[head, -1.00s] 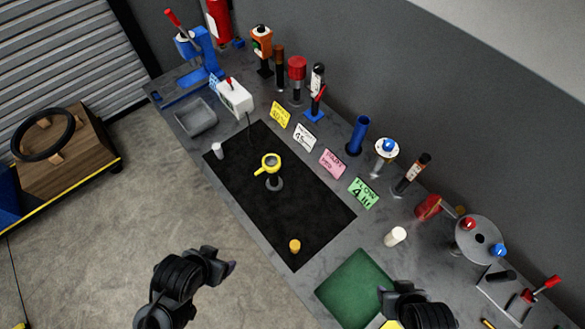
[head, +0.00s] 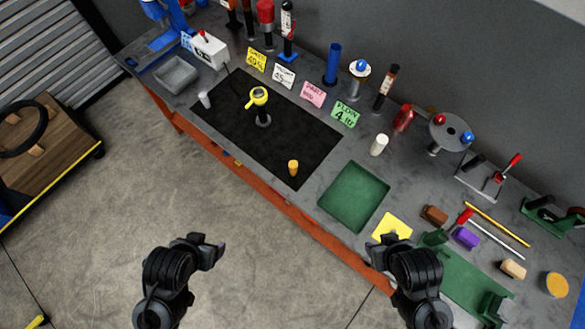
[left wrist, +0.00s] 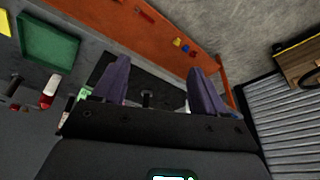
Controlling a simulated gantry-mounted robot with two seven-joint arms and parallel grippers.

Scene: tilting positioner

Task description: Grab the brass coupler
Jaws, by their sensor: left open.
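The brass coupler (head: 293,168) looks like a small upright orange-gold cylinder near the front right corner of the black mat (head: 225,130). My left gripper (head: 220,249) is open and empty over the floor, in front of the bench and apart from the coupler. In the left wrist view its two purple fingers (left wrist: 158,88) are spread, with the dark mat behind them. I cannot make out the coupler there. My right gripper (head: 384,253) is by the bench's front edge near a yellow card; its jaws are not clear.
A green tray (head: 354,196) is right of the coupler. Cards and upright tools line the back. Floor before the bench is clear.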

